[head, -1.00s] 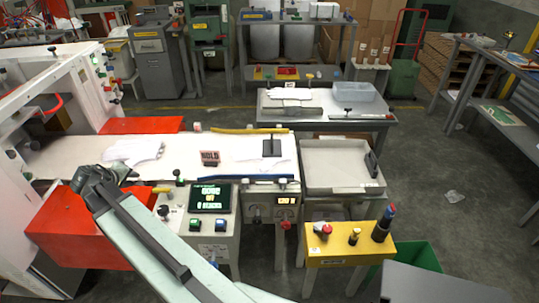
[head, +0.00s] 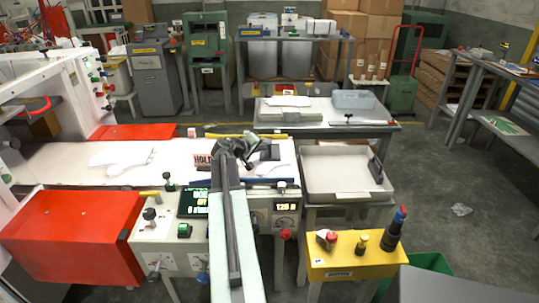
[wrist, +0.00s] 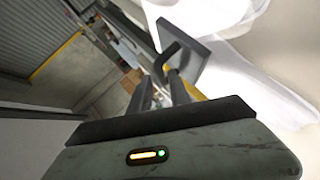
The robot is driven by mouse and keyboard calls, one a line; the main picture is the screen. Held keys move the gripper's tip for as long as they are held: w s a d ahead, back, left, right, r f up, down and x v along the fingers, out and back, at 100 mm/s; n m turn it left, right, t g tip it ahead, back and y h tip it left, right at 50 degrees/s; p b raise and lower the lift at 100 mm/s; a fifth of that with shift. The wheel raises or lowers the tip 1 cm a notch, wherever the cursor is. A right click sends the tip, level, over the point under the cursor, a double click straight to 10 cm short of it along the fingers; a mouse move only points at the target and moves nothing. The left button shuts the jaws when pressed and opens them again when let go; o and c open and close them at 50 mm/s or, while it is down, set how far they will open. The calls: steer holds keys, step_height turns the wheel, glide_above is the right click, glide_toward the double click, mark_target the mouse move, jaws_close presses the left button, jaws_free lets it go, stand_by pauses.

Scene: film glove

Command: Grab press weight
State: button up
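The press weight, a dark flat plate with an upright bent handle, stands on white film on the worktable. In the wrist view the press weight (wrist: 192,62) is just beyond my fingertips, with its handle near them. In the head view the press weight (head: 268,154) is partly hidden behind my gripper (head: 248,148). In the wrist view my gripper (wrist: 162,80) shows two dark fingers with a gap between them and nothing clearly held. I cannot tell whether a finger touches the handle.
The white worktable (head: 80,172) holds another white glove shape (head: 122,157) and a HOLD sign (head: 202,161) beside my arm. A white tray (head: 335,172) with a dark upright tool (head: 376,168) stands to the right. A yellow stand (head: 350,262) is in front.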

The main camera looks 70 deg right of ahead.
steer(key=b+x, duration=0.1)
steer(key=x, duration=0.1)
steer(key=b+x, duration=0.1)
steer(key=x, duration=0.2)
steer(key=shift+w+d, duration=0.15)
steer(key=shift+w, duration=0.05)
jaws_close()
stand_by(1.1)
